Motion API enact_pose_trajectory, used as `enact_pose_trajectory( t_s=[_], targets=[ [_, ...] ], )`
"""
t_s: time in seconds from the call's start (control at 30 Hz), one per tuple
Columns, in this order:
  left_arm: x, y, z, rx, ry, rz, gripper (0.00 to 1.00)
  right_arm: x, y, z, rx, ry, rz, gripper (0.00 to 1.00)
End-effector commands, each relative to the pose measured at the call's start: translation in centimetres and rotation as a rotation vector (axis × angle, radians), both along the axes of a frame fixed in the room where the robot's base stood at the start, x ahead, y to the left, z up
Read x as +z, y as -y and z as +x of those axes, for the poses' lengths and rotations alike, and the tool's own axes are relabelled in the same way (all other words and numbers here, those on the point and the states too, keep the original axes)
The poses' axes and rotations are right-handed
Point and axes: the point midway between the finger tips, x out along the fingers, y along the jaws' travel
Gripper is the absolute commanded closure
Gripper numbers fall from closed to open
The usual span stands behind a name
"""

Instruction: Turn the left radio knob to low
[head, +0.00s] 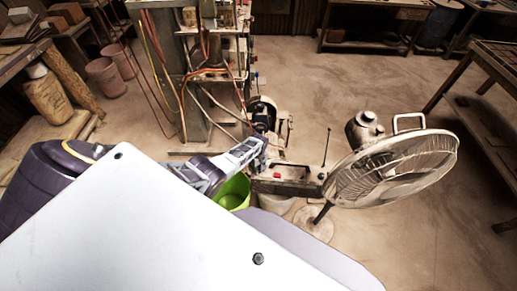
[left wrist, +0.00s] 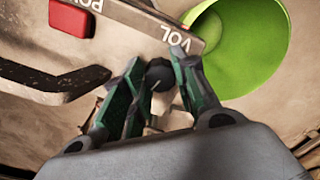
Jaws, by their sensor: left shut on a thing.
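The radio (head: 300,188) is a worn box with a red button and a thin upright antenna, near the middle of the head view. In the left wrist view its label strip (left wrist: 140,18) reads "VOL" beside a small dark round knob (left wrist: 160,74). My left gripper (head: 257,150) reaches the radio's left end. In the left wrist view its two green-grey fingers (left wrist: 158,65) are closed on either side of the knob, hiding part of it. The knob's exact setting cannot be read. The second knob and my right gripper are not seen.
A green bucket (head: 234,190) stands beside the radio, just below my left gripper. A standing fan (head: 395,168) is to the right of the radio. A cluttered metal rack with hanging cables (head: 212,75) stands behind. Open floor lies at the right.

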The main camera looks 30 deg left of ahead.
Motion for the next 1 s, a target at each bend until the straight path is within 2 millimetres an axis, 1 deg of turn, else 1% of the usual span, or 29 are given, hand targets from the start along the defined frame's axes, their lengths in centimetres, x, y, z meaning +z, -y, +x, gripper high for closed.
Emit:
enact_pose_trajectory(
  t_s=[0.2, 0.4, 0.7, 0.97, 1.0],
  targets=[
    [0.1, 0.1, 0.1, 0.155, 0.002, -0.001, 0.95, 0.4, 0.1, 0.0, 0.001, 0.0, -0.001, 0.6],
    [0.1, 0.0, 0.2, 0.246, 0.003, 0.0, 0.95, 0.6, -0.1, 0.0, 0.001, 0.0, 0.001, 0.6],
    [0.1, 0.1, 0.2, 0.29, 0.002, -0.001, 0.95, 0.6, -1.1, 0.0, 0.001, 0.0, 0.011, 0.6],
    [0.1, 0.1, 0.2, 0.289, 0.003, -0.001, 0.95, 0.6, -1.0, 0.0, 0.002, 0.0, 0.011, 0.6],
    [0.1, 0.1, 0.2, 0.289, 0.002, -0.001, 0.7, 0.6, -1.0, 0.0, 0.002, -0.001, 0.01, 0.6]
  ],
)
